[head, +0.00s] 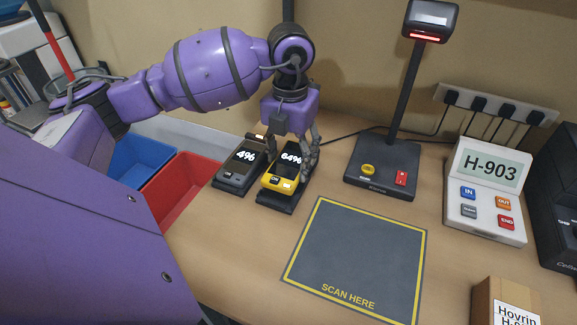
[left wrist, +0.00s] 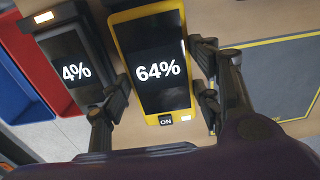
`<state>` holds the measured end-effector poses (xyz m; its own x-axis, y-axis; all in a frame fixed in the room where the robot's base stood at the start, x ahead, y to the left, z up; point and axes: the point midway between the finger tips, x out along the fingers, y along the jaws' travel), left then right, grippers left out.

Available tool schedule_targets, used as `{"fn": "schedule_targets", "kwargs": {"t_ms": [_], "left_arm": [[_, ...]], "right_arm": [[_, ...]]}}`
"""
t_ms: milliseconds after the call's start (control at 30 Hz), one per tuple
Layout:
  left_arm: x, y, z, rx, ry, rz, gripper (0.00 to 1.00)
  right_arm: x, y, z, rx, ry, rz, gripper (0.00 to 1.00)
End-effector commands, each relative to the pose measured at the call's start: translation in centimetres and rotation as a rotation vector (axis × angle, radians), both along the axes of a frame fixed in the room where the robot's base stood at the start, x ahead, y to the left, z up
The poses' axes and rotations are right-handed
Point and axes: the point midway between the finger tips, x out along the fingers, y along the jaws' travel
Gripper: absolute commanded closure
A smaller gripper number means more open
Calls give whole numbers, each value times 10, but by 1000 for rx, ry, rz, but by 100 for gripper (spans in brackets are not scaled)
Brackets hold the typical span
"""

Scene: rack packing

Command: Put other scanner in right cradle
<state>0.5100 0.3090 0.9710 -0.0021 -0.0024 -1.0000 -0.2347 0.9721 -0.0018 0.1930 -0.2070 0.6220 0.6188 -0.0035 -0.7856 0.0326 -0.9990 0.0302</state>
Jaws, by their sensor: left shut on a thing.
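A yellow scanner (head: 270,183) with a dark screen reading 64% is at the right cradle (head: 282,207). My left gripper (head: 291,152) comes down from above, with one finger on each side of the scanner, and is shut on it. In the left wrist view the yellow scanner (left wrist: 160,62) lies between the fingers, with an ON label at its near end. I cannot tell whether it is fully seated. A dark grey scanner (head: 236,172) reading 4% sits to the left in the other cradle; it also shows in the left wrist view (left wrist: 72,65). My right gripper is not in view.
A red bin (head: 180,188) and a blue bin (head: 140,160) are at the left. A scanner stand (head: 384,165) is behind right, beside a button terminal (head: 485,190). The dark SCAN HERE mat (head: 355,255) is bare. A cardboard box (head: 490,300) is front right.

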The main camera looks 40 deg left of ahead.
Motion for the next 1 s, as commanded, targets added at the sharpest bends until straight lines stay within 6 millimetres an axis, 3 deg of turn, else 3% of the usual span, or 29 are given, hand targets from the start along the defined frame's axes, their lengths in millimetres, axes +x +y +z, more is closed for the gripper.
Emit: {"fn": "schedule_targets", "kwargs": {"t_ms": [167, 333, 733, 767, 900, 1000], "left_arm": [[5, 8, -13, 0, 2, 1, 78], [5, 7, -38, -1, 0, -1, 78], [5, 7, -44, 0, -1, -1, 78], [4, 7, -44, 1, 0, -1, 40], [5, 7, -44, 0, -1, -1, 24], [5, 7, -43, 0, -1, -1, 24]], "right_arm": [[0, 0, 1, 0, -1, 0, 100], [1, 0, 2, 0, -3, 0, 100], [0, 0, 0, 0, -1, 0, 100], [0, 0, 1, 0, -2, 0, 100], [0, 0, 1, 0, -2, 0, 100], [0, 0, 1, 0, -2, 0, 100]]}}
